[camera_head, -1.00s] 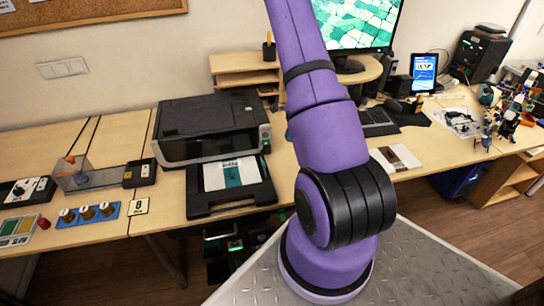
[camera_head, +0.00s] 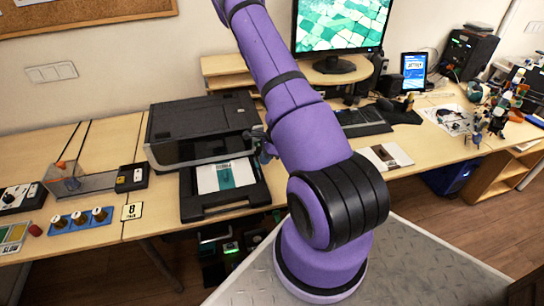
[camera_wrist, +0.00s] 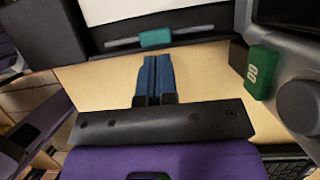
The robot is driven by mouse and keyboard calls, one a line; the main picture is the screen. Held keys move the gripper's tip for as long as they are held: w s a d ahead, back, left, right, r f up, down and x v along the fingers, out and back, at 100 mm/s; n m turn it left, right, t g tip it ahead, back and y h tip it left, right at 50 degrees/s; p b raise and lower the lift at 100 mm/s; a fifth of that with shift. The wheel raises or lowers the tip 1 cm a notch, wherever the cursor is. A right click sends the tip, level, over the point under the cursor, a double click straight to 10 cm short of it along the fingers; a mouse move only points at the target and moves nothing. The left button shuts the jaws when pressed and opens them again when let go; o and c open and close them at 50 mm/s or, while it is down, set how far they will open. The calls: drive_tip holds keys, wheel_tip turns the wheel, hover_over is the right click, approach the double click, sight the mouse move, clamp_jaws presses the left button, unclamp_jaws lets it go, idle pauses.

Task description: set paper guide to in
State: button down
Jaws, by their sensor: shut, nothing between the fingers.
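The printer (camera_head: 190,122) stands on the desk with its dark paper tray (camera_head: 189,200) pulled out at the front, holding a printed sheet (camera_head: 208,178). In the wrist view a small green slider, apparently the paper guide (camera_wrist: 155,38), sits on a light rail along the tray's edge. My gripper (camera_wrist: 155,62) is shut and empty, its two blue fingers side by side. The fingertips point at the slider from just short of it; I cannot tell whether they touch. In the head view the gripper is small and partly unclear by the printer's right side.
A green block with white marking (camera_wrist: 263,72) and a grey round knob (camera_wrist: 300,105) are close on the right in the wrist view. Bare desk lies under the fingers. A keyboard (camera_head: 362,122), a monitor and a booklet (camera_head: 385,157) are right of my arm.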

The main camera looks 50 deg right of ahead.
sight(257, 164)
drive_tip(key=shift+w+a, duration=0.15)
drive_tip(key=shift+a, duration=0.05)
drive_tip(key=shift+w+a, duration=0.4)
drive_tip(key=shift+a, duration=0.25)
drive_tip(key=shift+w+a, duration=0.4)
drive_tip(key=shift+a, duration=0.2)
drive_tip(key=shift+s+d, duration=0.1)
drive_tip(key=shift+d, duration=0.05)
